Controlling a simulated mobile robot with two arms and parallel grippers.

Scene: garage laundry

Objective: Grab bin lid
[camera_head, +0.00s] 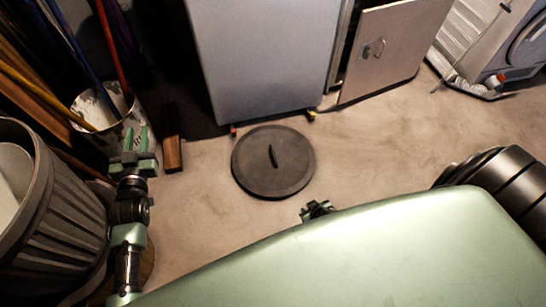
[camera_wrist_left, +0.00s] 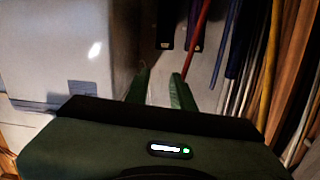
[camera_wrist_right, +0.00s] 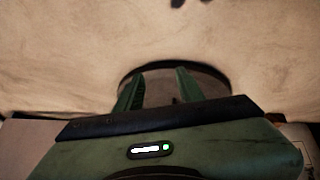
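The bin lid (camera_head: 292,160) is a dark, round disc with a raised bar handle (camera_head: 273,156) at its middle. It lies flat on the floor in the head view. My left gripper (camera_head: 137,138) is open and empty, left of the lid and near the white bucket. It also shows open in the left wrist view (camera_wrist_left: 158,85). My right gripper (camera_head: 318,209) is just below and right of the lid, mostly hidden behind my green body. In the right wrist view (camera_wrist_right: 160,85) its fingers are apart, with part of the lid (camera_wrist_right: 160,74) beyond and between them. Contact cannot be told.
A ribbed grey bin (camera_head: 60,215) stands at the left. A white bucket (camera_head: 95,115) with long poles is behind it. A wood block (camera_head: 171,135) lies beside the bucket. A pale cabinet (camera_head: 262,55) with an open door (camera_head: 390,45) stands behind the lid. Floor is clear right of the lid.

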